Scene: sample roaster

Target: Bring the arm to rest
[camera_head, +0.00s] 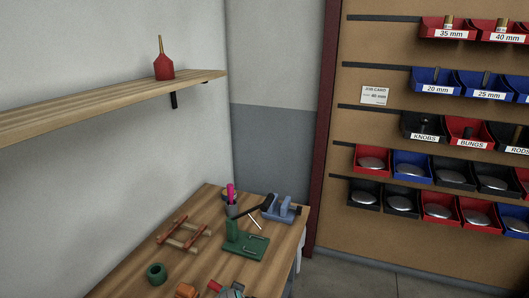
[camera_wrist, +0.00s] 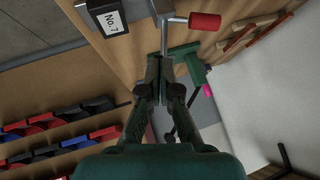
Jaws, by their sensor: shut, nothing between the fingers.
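My gripper (camera_wrist: 159,62) shows in the wrist view with its two dark fingers together and nothing between them. It appears in front of the wooden workbench, and I cannot tell its height above it. The bench (camera_head: 130,288) fills the lower middle of the head view. In the wrist view a metal crank with a red handle (camera_wrist: 205,21) lies just beyond the fingertips. A dark block labelled "No.7" (camera_wrist: 112,22) is to its left.
A blue vise (camera_head: 281,209), a green fixture (camera_head: 247,245), a wooden rack (camera_head: 185,237) and a green ring (camera_head: 156,273) crowd the bench. A shelf (camera_head: 100,108) with a red oil can (camera_head: 164,67) is at left. Bins (camera_head: 440,207) hang at right. The floor (camera_head: 365,278) shows clear.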

